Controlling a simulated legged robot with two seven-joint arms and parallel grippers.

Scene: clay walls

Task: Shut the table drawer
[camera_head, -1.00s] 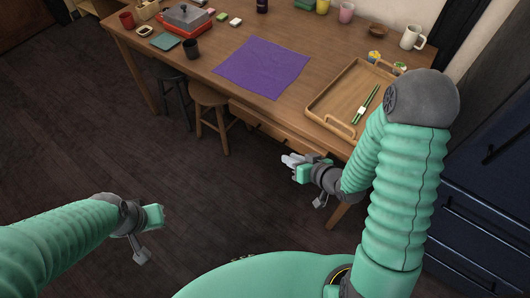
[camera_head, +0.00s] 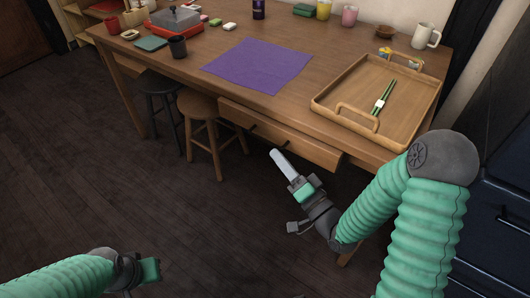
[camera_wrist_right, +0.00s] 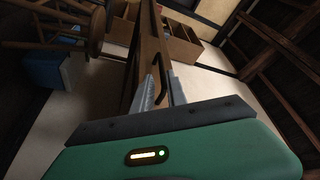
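The wooden table drawer (camera_head: 300,143) is under the front edge of the table (camera_head: 190,70). Its front stands out a little from the table edge. In the right wrist view, the wooden drawer front (camera_wrist_right: 148,55) runs up the middle, with a dark bar handle (camera_wrist_right: 160,75) on it. My right gripper (camera_head: 281,160) is in front of the drawer, fingers pointing toward it. The wrist view shows its two fingers (camera_wrist_right: 162,92) apart, with the handle seen beyond the gap; contact cannot be told. My left gripper (camera_head: 150,270) is low at the left, away from the table; its fingers are not clear.
On the table are a wooden tray (camera_head: 412,118) with green sticks, a purple cloth (camera_head: 258,65), a white mug (camera_head: 425,36) and a red-and-grey stove (camera_head: 175,20). Stools (camera_head: 205,115) stand left of the drawer. Dark blue cabinets (camera_head: 490,220) are at the right.

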